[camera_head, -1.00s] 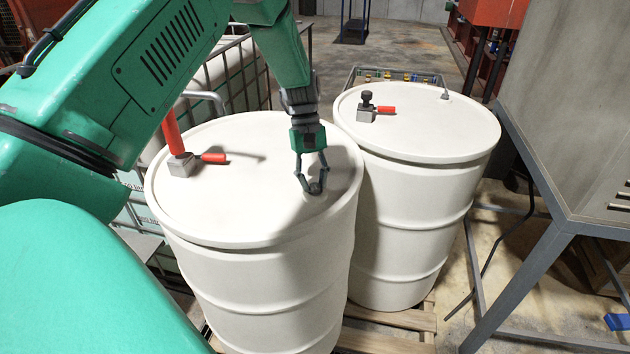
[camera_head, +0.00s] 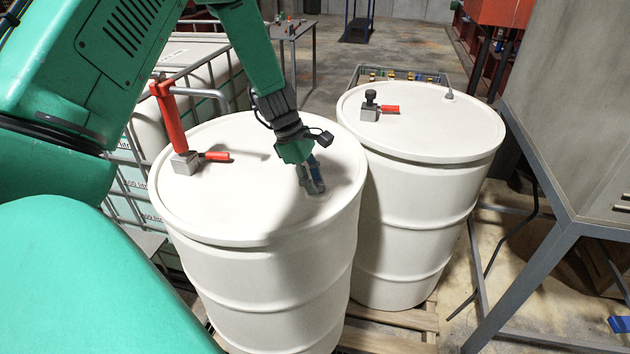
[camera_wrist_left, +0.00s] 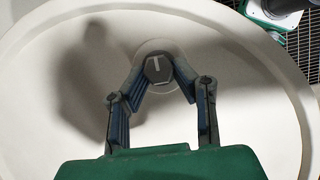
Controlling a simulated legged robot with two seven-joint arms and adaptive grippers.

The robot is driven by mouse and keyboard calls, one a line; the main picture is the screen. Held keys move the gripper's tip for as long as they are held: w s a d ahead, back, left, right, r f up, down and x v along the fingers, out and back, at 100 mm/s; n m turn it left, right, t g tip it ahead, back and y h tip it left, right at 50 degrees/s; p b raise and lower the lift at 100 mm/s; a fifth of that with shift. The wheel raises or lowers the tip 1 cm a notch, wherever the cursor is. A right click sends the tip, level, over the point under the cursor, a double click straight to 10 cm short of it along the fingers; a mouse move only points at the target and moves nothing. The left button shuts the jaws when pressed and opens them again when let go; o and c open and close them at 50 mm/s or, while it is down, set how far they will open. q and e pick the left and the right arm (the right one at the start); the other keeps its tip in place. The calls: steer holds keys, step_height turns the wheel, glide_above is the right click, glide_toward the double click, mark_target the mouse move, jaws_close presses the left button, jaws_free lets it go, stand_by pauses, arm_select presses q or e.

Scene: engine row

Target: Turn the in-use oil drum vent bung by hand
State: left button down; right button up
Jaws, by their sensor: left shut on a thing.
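The near oil drum (camera_head: 235,215) is white and upright, with a red-handled pump fitting (camera_head: 187,162) on the left of its lid. My left gripper (camera_head: 314,188) reaches down onto the right front part of this lid. In the left wrist view its fingers (camera_wrist_left: 159,72) are shut on the vent bung (camera_wrist_left: 158,69), a dark hexagonal cap with a light line across it. The bung sits in a round recess in the lid. In the head view the fingers hide it. My right gripper is not in view.
A second white drum (camera_head: 420,190) stands close on the right, with a red-handled tap (camera_head: 378,107) and a small grey bung (camera_head: 449,94) on its lid. A caged tank (camera_head: 190,75) stands behind left. A grey metal stand (camera_head: 565,230) is at right. The drums share a wooden pallet (camera_head: 390,322).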

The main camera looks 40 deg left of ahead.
arm_select(q)
steer(key=n, duration=0.2)
steer(key=n+t+y, duration=0.1)
steer(key=n, duration=0.3)
steer(key=shift+s+d+f+t+y, duration=0.15)
steer(key=shift+s+d+t+y, duration=0.15)
steer(key=shift+s+t, duration=0.1)
steer(key=n+y, duration=0.1)
steer(key=n, duration=0.3)
steer(key=shift+s+d+f+b, duration=0.1)
steer(key=shift+b, duration=0.3)
steer(key=n+y+b, duration=0.1)
steer(key=n, duration=0.1)
steer(key=n+y+b, duration=0.1)
steer(key=n, duration=0.1)
steer(key=shift+d+f+n+t, duration=0.1)
steer(key=shift+d+n+t, duration=0.1)
steer(key=shift+n+t, duration=0.1)
steer(key=shift+d+n+y+b, duration=0.15)
steer(key=shift+n+y+b, duration=0.55)
steer(key=shift+n+b, duration=0.95)
steer(key=shift+n, duration=0.45)
steer(key=c, duration=1.3)
jaws_free()
steer(key=shift+w, duration=0.25)
steer(key=shift+r, duration=0.2)
